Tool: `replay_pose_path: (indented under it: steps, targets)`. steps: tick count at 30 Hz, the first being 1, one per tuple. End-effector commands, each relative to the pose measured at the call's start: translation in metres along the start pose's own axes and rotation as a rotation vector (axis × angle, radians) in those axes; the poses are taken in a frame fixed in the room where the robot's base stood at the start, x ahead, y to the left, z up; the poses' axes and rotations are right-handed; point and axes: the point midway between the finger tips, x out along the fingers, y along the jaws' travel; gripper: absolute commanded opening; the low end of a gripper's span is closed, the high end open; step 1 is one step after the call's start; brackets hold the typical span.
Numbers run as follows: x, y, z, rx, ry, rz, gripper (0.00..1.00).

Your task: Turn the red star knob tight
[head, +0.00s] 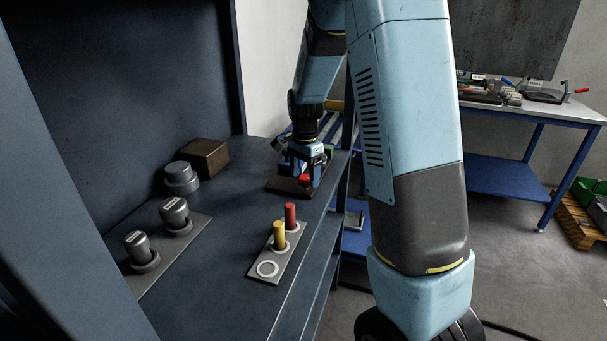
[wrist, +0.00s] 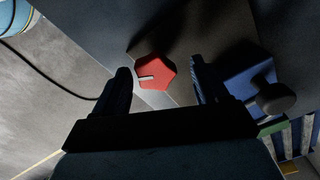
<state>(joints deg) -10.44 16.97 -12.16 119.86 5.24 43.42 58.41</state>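The red star knob (head: 305,181) sits low at the dark base plate (head: 284,187) near the bench's right edge. In the wrist view the knob (wrist: 160,74) is red, with a pale line pointing left. My gripper (head: 304,172) hangs over it, pointing down. In the wrist view the two fingers (wrist: 160,84) stand apart on either side of the knob, with a gap on each side, so the gripper is open. The fingertips look close to the knob's level, but I cannot tell the exact height.
A blue block with a dark round knob (wrist: 274,98) stands right of the fingers. On the bench are a red peg (head: 290,215) and yellow peg (head: 279,235) in a plate, grey cylinders (head: 174,213), and a brown box (head: 207,157). The bench middle is clear.

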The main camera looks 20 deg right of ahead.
Motion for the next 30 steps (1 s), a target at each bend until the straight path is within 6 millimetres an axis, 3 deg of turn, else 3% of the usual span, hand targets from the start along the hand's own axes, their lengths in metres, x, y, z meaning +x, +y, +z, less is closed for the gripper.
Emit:
replay_pose_path:
  steps: [11, 30]
  targets:
    - [-0.009, 0.001, -0.001, 0.001, 0.0, 0.001, 0.73]
    - [-0.12, -0.001, -0.001, 0.001, 0.0, 0.0, 0.73]
